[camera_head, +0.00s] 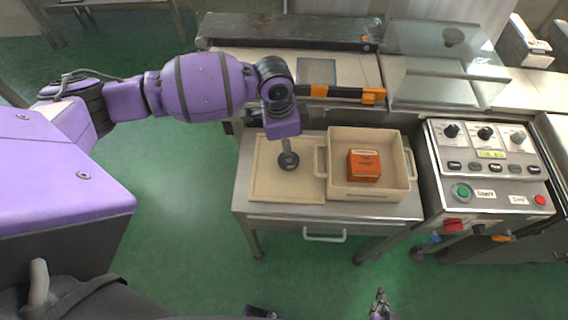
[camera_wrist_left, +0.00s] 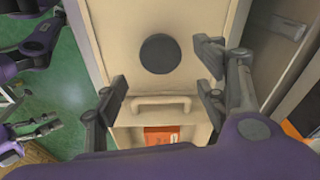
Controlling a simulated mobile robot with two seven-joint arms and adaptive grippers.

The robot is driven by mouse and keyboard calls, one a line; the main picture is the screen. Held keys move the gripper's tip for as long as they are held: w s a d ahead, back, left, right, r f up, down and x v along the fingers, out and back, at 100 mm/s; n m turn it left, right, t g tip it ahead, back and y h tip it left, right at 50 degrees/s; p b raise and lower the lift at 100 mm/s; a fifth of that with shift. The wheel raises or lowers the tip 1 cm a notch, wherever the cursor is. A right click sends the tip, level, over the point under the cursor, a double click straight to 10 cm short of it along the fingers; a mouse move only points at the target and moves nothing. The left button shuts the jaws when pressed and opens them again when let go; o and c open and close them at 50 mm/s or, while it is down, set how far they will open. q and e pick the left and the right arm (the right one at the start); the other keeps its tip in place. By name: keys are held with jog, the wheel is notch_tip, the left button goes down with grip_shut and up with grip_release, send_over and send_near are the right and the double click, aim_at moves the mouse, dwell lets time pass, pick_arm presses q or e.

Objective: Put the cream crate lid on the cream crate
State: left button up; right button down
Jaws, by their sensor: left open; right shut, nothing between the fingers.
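The cream crate lid (camera_head: 262,180) lies flat on a small metal table, left of the crate, with a round black knob (camera_head: 289,162) that also shows in the left wrist view (camera_wrist_left: 160,53). The cream crate (camera_head: 365,193) stands upright and open beside it, with an orange box (camera_head: 364,166) inside. My left gripper (camera_wrist_left: 163,76) is open over the lid, its fingers spread on both sides near the knob; in the head view its fingers are mostly hidden by the wrist. My right gripper (camera_head: 380,302) is shut and empty at the bottom edge, well in front of the table.
The metal table (camera_head: 330,212) has a drawer handle in front. A control panel (camera_head: 490,165) with knobs and buttons stands right of the crate. Behind are an orange and black bar (camera_head: 340,95), a conveyor (camera_head: 290,31) and a clear cover (camera_head: 440,75). Green floor is free in front.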

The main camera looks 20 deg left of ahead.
pick_arm(q)
jog(key=f, duration=0.6)
jog(key=shift+d+f, duration=0.25)
jog(key=shift+f, duration=0.45)
pick_arm(e)
jog(key=shift+d+f, duration=0.15)
jog(key=shift+d, duration=0.15)
pick_arm(q)
jog(key=c, duration=1.4)
jog(key=shift+c, duration=0.3)
pick_arm(e)
jog(key=shift+a, duration=0.35)
pick_arm(q)
jog(key=shift+r, duration=0.1)
